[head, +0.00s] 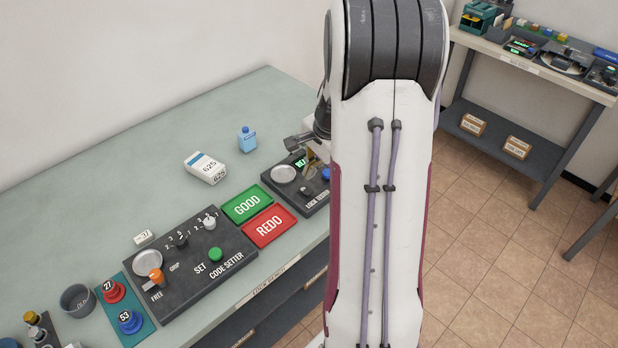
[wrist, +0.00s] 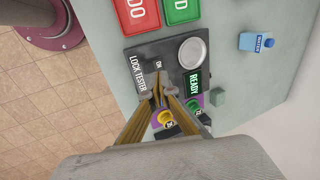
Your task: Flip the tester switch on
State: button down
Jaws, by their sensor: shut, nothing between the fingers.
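The lock tester (head: 283,191) is a dark panel at the right end of the bench, partly hidden by my arm. In the wrist view the lock tester (wrist: 140,52) shows a round silver dish, a lit green READY display (wrist: 195,88) and an ON label (wrist: 158,64). My gripper (wrist: 166,88) is shut and empty, its fingertips over the panel just below the ON label. The switch is not clearly seen; the fingers cover that spot, and I cannot tell whether they touch it. In the head view my gripper is mostly behind my arm.
Green GOOD (head: 247,204) and red REDO (head: 269,226) trays lie left of the tester. The code setter (head: 200,258) is further left. A white box (head: 205,168) and a blue bottle (head: 247,139) stand behind.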

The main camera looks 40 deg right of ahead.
jog(key=w+v, duration=0.1)
jog(key=v, duration=0.6)
jog(key=shift+r, duration=0.45)
jog(key=shift+w, duration=0.1)
jog(key=s+a+r+n, duration=0.3)
jog(key=s+a+n, duration=0.3)
jog(key=a, duration=0.4)
jog(key=s+a+r+n+t, duration=0.1)
jog(key=s+a+r+n, duration=0.3)
jog(key=a, duration=0.6)
jog(key=s+a+r+n+t, duration=0.1)
jog(key=s+a+r+n, duration=0.2)
jog(key=s+a+n, duration=0.5)
jog(key=shift+a+r, duration=0.2)
jog(key=shift+a, duration=1.05)
